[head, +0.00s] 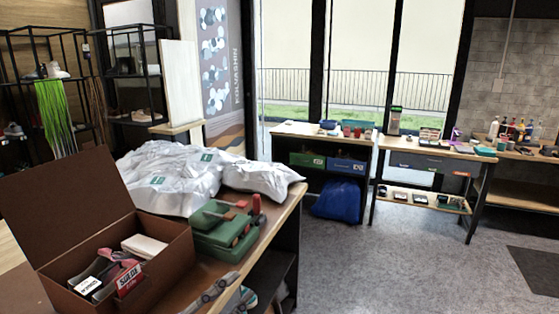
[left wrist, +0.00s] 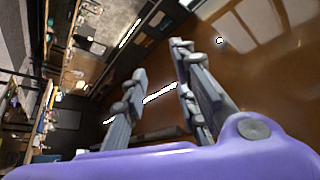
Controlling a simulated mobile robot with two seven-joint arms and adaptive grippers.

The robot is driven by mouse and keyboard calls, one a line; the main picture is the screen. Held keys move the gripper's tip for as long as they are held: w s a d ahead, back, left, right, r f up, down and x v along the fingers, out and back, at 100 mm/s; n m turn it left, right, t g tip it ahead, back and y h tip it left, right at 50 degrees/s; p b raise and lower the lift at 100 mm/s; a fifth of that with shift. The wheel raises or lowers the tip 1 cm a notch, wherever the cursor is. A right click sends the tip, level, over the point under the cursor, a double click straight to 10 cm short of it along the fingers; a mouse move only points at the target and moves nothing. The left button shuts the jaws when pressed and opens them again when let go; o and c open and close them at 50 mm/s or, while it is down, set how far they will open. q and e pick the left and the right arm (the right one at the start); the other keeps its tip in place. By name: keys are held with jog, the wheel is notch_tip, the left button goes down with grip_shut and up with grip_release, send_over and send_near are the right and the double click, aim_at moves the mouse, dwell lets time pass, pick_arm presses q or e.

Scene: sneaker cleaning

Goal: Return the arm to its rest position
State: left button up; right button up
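My left gripper (head: 222,288) is a small grey shape low in the middle of the head view, by the front edge of the table (head: 262,243). In the left wrist view my left gripper (left wrist: 158,68) has its two grey fingers spread apart, with nothing between them. Behind the fingers is a brown, shiny surface. My right gripper is not in view.
An open brown box (head: 170,277) holding packets stands on the table, beside green cases (head: 222,229) and white bags (head: 170,178). A dark shelf table (head: 322,140) and a workbench (head: 432,157) stand further back.

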pick_arm(q)
jog(key=s+a+f+n+y, duration=0.2)
jog(key=a+f+n+y, duration=0.15)
jog(key=f, duration=0.45)
jog(key=s+a+f+n+y, duration=0.25)
jog(key=f+n+y, duration=0.25)
jog(key=f, duration=0.3)
jog(key=s+a+f+n+y, duration=0.3)
jog(key=f+n+y, duration=0.1)
jog(key=f, duration=0.4)
jog(key=s+a+f+n+g+y, duration=0.1)
jog(key=s+f+n+g+y, duration=0.2)
jog(key=s+f, duration=1.3)
jog(key=s+n+g, duration=0.2)
jog(key=g, duration=0.1)
jog(key=shift+s+a+g, duration=0.3)
jog(key=shift+s+a, duration=0.05)
jog(key=shift+s, duration=0.05)
jog(key=shift+f, duration=0.1)
